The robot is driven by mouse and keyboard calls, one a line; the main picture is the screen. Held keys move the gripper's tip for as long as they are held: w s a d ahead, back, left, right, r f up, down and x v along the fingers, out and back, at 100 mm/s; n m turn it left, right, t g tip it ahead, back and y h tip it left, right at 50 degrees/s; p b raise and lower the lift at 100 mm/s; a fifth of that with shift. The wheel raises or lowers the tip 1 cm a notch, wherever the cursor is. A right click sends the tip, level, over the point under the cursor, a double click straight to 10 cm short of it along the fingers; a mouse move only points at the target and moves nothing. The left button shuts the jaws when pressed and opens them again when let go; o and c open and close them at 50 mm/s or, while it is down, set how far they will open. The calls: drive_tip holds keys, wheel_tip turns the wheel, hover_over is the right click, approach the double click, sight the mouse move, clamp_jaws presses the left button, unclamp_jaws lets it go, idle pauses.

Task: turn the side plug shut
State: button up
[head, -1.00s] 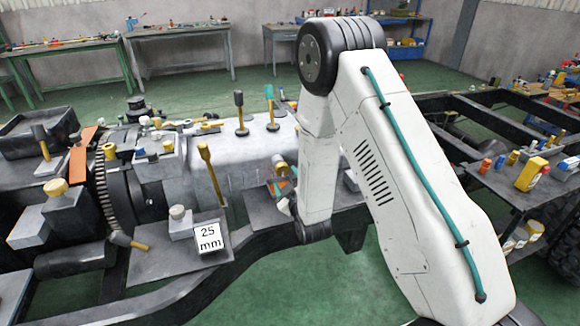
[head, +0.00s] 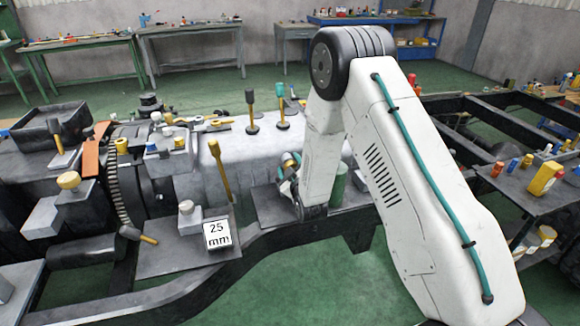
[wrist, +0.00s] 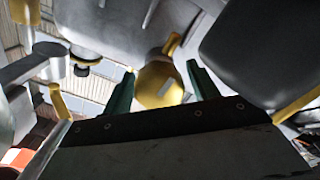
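In the wrist view a round yellow plug (wrist: 154,88) with a pale patch and a yellow tab above it sits on the underside of a grey housing. My gripper (wrist: 160,67) has two teal fingers, one on each side of the plug. They stand apart, with what looks like a narrow gap on each side, and I cannot tell whether either touches. In the head view my arm's lower end is beside the grey cylindrical housing (head: 245,160), and the fingers and plug are largely hidden there.
A dark rounded body (wrist: 255,60) is close right of the fingers. A side shelf (head: 515,195) with bottles is at right. Green floor is open in front.

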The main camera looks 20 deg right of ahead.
drive_tip(key=c, duration=0.7)
drive_tip(key=shift+c, duration=0.2)
drive_tip(key=shift+m, duration=0.4)
drive_tip(key=m, duration=0.7)
drive_tip(key=shift+d+m, duration=0.1)
drive_tip(key=shift+m, duration=0.2)
drive_tip(key=m, duration=0.4)
drive_tip(key=shift+m, duration=0.3)
drive_tip(key=shift+d+m, duration=0.1)
drive_tip(key=shift+m, duration=1.9)
